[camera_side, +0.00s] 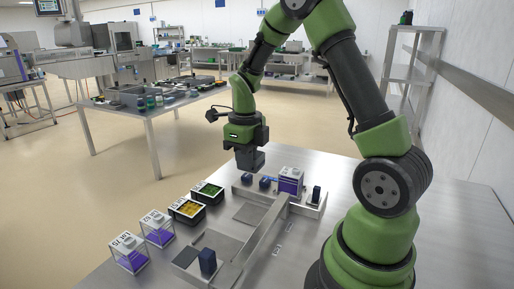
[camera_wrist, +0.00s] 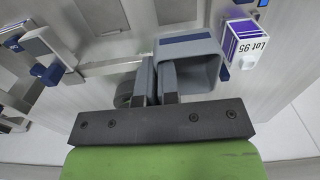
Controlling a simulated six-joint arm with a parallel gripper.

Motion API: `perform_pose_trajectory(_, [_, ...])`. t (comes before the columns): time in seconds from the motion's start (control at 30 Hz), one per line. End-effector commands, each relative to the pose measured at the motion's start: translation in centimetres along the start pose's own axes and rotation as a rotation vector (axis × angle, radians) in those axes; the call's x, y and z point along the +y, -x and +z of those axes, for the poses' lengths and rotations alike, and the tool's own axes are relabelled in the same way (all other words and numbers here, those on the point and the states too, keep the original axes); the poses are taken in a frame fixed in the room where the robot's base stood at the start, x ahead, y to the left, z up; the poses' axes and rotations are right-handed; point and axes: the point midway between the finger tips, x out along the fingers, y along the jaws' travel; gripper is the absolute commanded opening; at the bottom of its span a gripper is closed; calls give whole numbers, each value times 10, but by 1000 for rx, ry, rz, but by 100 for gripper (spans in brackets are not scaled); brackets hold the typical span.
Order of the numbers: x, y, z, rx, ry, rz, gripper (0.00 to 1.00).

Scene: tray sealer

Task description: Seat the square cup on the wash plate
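The square cup (camera_wrist: 205,82) is a grey, open, hollow square piece with a dark blue band on one side, in the wrist view. My gripper (camera_wrist: 160,75) has its two fingers close together at the cup's left wall and appears shut on that wall. In the side view my gripper (camera_side: 249,158) hangs above the far end of the metal fixture, with the dark grey cup hard to tell from the fingers. The fixture has flat square plates, one in the middle (camera_side: 250,213) and one nearer (camera_side: 217,241); I cannot tell which is the wash plate.
A white-topped purple container (camera_side: 291,181) stands right of my gripper, marked Lot 95 in the wrist view (camera_wrist: 245,45). Blue knobs and a raised metal rail (camera_side: 262,228) are on the fixture. Yellow and green trays (camera_side: 187,208) and two purple containers (camera_side: 129,254) line the left edge.

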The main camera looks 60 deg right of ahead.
Motion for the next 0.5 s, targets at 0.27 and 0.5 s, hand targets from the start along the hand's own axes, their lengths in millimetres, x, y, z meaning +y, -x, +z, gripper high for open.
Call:
perform_pose_trajectory(0.27, [-2, -46, 0, 6, -1, 2, 0])
perform_pose_trajectory(0.5, [-3, -61, 0, 3, -2, 1, 0])
